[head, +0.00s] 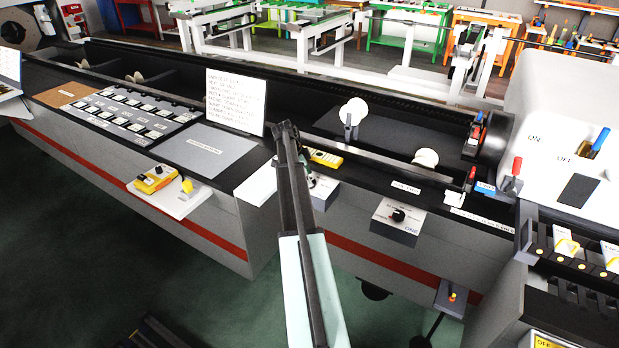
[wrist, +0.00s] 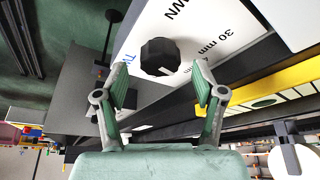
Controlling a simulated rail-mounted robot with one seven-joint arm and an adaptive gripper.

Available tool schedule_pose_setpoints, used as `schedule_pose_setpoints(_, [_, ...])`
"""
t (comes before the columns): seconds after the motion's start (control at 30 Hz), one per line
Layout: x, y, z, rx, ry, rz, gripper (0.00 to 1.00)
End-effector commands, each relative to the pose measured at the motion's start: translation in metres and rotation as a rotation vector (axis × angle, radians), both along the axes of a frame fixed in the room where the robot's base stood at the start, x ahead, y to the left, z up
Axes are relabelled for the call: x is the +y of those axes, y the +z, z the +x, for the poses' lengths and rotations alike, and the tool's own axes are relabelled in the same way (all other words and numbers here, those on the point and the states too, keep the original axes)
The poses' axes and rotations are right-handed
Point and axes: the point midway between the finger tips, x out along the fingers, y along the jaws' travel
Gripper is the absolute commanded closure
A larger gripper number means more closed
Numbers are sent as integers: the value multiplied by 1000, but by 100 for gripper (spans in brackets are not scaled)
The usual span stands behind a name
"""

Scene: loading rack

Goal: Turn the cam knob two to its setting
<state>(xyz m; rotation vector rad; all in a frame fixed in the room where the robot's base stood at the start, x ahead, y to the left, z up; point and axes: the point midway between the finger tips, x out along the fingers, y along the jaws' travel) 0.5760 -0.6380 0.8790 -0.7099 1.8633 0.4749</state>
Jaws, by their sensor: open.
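The black faceted cam knob (wrist: 160,57) sits on a white plate (wrist: 205,25) printed with "30 mm" and part of a word ending in "WN" in the wrist view. A short white mark shows at its lower edge. My gripper (wrist: 160,86) is open and empty, with its two fingers either side of the knob's line and just short of it. No contact shows. In the head view my arm hides most of this knob's box (head: 324,190). Another black knob (head: 398,214) stands on a grey box labelled "ONE" to the right.
A yellow device (head: 326,158) lies on the ledge just behind the knob's box; its yellow body (wrist: 285,98) also shows at right in the wrist view. A white text sign (head: 235,100) stands to the left. A yellow handset (head: 154,179) lies on a white shelf.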

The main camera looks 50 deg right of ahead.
Motion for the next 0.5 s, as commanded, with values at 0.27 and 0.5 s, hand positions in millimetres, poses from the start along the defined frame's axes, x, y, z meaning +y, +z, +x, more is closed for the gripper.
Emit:
schedule_pose_setpoints(0.27, [-5, -15, -5, 0, 0, 0, 31])
schedule_pose_setpoints(0.5, [-5, -16, -5, -1, 0, -1, 31])
